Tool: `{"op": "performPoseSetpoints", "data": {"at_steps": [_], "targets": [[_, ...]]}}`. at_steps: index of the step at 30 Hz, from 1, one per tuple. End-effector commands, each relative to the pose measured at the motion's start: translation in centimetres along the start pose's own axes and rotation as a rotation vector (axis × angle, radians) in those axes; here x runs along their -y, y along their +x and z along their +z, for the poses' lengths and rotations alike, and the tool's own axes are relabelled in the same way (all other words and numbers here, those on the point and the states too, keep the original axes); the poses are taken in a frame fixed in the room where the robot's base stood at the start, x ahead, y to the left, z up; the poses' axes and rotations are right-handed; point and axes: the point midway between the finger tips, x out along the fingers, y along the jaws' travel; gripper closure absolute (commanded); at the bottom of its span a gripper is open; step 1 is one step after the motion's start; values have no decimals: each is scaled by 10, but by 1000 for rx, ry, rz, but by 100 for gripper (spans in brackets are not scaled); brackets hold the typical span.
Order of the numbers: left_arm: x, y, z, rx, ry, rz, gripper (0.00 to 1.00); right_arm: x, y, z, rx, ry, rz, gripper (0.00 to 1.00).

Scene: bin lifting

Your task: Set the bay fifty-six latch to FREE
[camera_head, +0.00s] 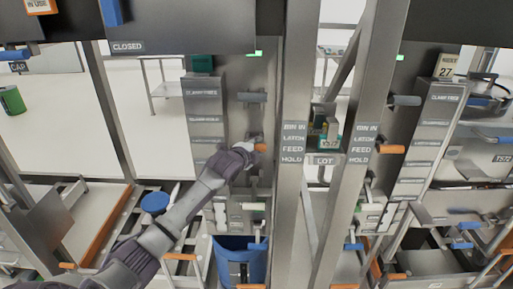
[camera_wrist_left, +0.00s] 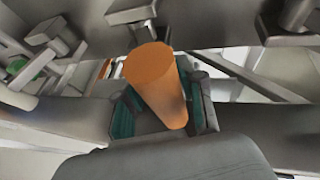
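My left gripper (camera_head: 254,147) is at an orange-tipped lever (camera_head: 261,147) on the left machine column, left of the BIN IN, LATCH, FEED, HOLD label strip (camera_head: 292,143). In the left wrist view, the orange handle (camera_wrist_left: 157,88) lies between the teal finger pads of the gripper (camera_wrist_left: 160,108). The pads are close against both its sides, so the gripper appears shut on it. The lever's base is hidden. I cannot read a bay number fifty-six or a FREE mark. My right gripper is not in view.
A grey lever (camera_head: 252,97) sits above the orange one, and a pale lever (camera_head: 253,206) below. A blue bin (camera_head: 240,262) stands underneath. A similar right column has another orange lever (camera_head: 390,149) and a tag reading 27 (camera_head: 446,66). Upright posts (camera_head: 367,110) stand between them.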

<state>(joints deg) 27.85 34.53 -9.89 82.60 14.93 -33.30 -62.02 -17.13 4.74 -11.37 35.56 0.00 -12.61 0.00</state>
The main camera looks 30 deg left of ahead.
Motion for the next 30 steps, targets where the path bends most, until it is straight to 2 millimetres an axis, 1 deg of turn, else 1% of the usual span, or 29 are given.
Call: {"op": "performPoseSetpoints", "data": {"at_steps": [1, 3, 6, 15, 20, 23, 26, 29, 30], "targets": [[0, 0, 0, 0, 0, 0, 75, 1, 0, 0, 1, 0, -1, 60], [0, 0, 0, 0, 0, 1, 86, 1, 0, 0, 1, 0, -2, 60], [0, 0, 0, 0, 0, 0, 100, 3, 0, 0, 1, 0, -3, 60], [2, 0, 0, 0, 2, -7, 100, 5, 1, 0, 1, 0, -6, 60], [-2, 0, 1, 0, 12, -31, 100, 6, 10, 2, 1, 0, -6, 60], [-7, 0, 1, 0, 26, -67, 100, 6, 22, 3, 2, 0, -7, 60], [-14, 0, 2, 0, 48, -120, 100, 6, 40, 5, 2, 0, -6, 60], [-23, 1, 2, 0, 74, -187, 100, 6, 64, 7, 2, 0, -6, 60], [-26, 2, 2, 0, 87, -218, 100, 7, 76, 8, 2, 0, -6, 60]]}}
